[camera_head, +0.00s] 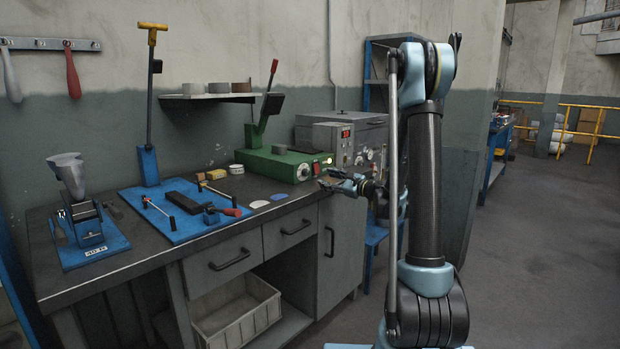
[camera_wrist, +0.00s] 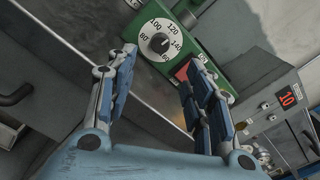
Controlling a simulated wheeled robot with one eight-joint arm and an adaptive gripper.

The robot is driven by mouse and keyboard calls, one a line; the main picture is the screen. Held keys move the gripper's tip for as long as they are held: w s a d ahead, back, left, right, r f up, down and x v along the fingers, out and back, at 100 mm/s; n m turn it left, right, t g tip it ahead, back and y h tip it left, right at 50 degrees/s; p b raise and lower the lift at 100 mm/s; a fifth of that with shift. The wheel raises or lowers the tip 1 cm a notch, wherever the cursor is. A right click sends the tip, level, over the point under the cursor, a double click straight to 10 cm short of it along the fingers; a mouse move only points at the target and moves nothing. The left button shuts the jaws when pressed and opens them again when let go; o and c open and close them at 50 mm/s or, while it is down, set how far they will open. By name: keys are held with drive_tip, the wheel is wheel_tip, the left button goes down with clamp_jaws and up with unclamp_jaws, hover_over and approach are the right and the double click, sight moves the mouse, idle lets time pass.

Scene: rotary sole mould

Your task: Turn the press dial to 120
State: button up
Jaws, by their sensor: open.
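The green press (camera_head: 283,162) stands at the right end of the workbench, with its dial (camera_head: 304,172) on the end facing my gripper. In the wrist view the dial (camera_wrist: 160,42) is a white disc with a black knob in its middle, marked 60 to 160. I cannot tell surely which number the knob points to. My gripper (camera_head: 326,181) is beside the press, in front of the dial. In the wrist view my gripper (camera_wrist: 158,64) is open and empty. Its fingers are apart, the dial shows beyond and between their tips, and neither visibly touches it.
A grey control box (camera_head: 333,142) with a red display stands behind the press; the display (camera_wrist: 287,97) appears to read 10. A red-orange square (camera_wrist: 182,72) sits near the dial. A blue board with tools (camera_head: 185,222) lies left on the bench. Open floor is at right.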

sight(308, 173)
drive_tip(key=x, duration=1)
drive_tip(key=shift+w+a, duration=0.3)
drive_tip(key=shift+c, duration=0.4)
drive_tip(key=c, duration=1)
